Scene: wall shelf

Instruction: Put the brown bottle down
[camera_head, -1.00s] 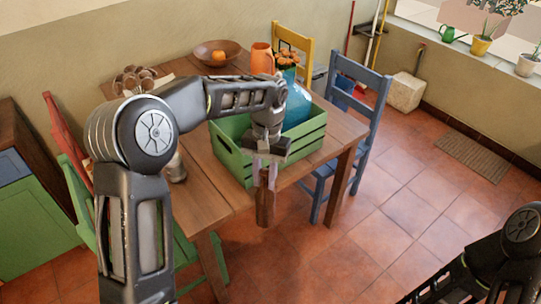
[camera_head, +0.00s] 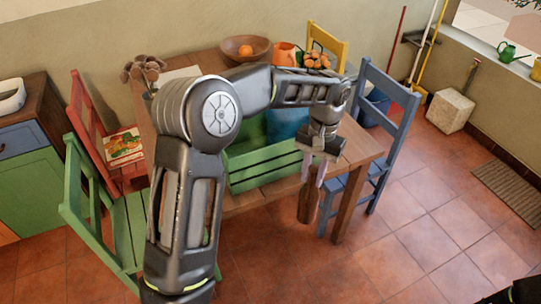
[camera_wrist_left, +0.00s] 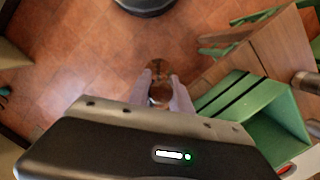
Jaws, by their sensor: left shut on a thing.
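The brown bottle (camera_head: 308,206) hangs upright from my left gripper (camera_head: 314,180), which is shut on its upper part. It shows in front of the wooden table's (camera_head: 363,149) near edge, with red floor behind it. In the left wrist view the bottle (camera_wrist_left: 159,92) is seen from above between the two pale fingers (camera_wrist_left: 163,97). There it is over the floor, beside the table and the green crate (camera_wrist_left: 226,95).
A blue chair (camera_head: 376,135) stands at the table's right end. A bowl (camera_head: 246,48) sits at the back.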

